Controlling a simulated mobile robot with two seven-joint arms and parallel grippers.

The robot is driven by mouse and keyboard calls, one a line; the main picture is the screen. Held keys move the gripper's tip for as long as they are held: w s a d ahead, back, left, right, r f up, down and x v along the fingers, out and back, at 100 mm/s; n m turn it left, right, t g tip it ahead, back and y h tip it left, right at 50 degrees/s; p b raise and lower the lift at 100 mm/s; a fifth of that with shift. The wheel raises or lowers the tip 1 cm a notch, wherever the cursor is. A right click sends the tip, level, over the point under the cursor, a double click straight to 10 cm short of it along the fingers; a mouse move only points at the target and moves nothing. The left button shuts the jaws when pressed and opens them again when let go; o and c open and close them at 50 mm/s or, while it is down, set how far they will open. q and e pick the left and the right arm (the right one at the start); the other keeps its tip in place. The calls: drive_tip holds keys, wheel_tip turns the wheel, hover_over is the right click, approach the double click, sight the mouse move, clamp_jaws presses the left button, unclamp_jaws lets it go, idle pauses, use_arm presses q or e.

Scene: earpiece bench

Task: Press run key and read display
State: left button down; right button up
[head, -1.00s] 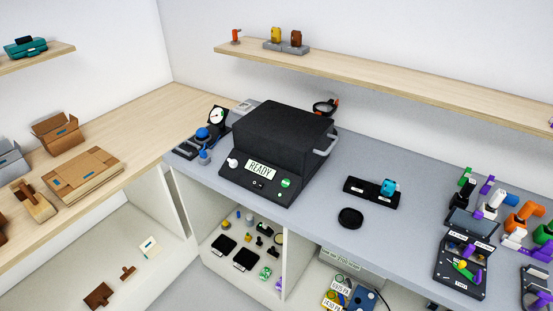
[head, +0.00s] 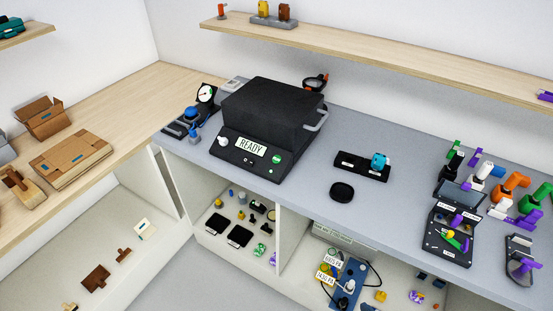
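A black box-shaped machine (head: 272,108) stands on the grey bench, with a handle on its right side. Its sloped front panel carries a white display (head: 251,147) reading "READY". A round green key (head: 276,159) sits to the right of the display, its lettering too small to read; I take it to be the run key. A white knob (head: 224,141) is at the panel's left, and a small dark switch (head: 248,161) sits below the display. Neither of my grippers shows in the head view.
A black tray with a teal part (head: 379,160) and a black round dish (head: 341,192) lie right of the machine. A gauge (head: 205,94) and blue-topped fixture stand left. Colourful clamps and an open black case (head: 450,236) fill the bench's right end. A shelf (head: 370,64) runs above.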

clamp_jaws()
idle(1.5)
